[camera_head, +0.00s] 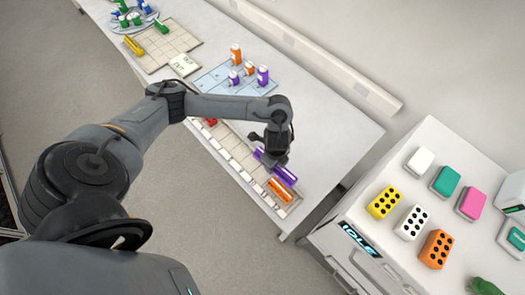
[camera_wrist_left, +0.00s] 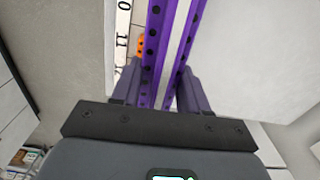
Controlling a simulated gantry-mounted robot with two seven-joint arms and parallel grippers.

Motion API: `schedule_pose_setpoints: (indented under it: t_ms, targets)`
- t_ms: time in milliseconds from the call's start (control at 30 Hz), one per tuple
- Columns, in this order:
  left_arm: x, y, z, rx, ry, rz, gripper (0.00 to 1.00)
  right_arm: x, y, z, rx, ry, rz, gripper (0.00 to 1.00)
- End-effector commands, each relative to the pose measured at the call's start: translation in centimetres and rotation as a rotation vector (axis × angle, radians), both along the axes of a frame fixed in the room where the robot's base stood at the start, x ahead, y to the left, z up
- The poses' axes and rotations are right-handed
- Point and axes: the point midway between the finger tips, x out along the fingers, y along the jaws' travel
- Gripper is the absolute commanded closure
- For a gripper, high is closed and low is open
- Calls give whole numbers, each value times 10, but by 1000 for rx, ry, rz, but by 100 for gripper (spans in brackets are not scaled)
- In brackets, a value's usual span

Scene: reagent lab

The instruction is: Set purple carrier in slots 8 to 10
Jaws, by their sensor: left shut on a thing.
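The purple carrier (camera_head: 286,174) is a long bar in the head view, lying along the slotted rail (camera_head: 237,160) close beside an orange carrier (camera_head: 279,191). My left gripper (camera_head: 272,158) comes down over it and is shut on it. In the left wrist view the purple carrier (camera_wrist_left: 155,45) shows as two long walls with dark holes, running between my gripper's fingers (camera_wrist_left: 158,88). The rail's white label strip (camera_wrist_left: 122,35) shows there with "11" and part of another number. I cannot tell whether the carrier is seated or held above the slots. My right gripper is not in view.
A red piece (camera_head: 210,122) sits farther along the rail, partly behind my arm. A blue-grey mat (camera_head: 213,78) holds orange and purple bottles. A beige grid mat (camera_head: 160,50) lies farther back. A machine marked "IDLE" (camera_head: 360,240) stands at right with coloured blocks.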

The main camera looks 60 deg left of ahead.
Motion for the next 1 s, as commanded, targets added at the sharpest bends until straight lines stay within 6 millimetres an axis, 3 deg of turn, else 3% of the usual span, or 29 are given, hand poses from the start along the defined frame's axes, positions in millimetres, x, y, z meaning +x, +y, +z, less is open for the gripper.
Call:
schedule_pose_setpoints:
  t_ms: [100, 200, 700, 1000]
  targets:
    - [-16, 5, -8, 2, 3, -42, 99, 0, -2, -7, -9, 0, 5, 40]
    - [-19, 16, -15, 2, 2, -43, 99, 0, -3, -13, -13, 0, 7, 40]
    - [-38, 104, -68, 2, 3, -40, 99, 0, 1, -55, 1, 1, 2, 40]
    - [-41, 123, -78, 2, 1, -44, 99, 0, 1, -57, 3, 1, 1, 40]
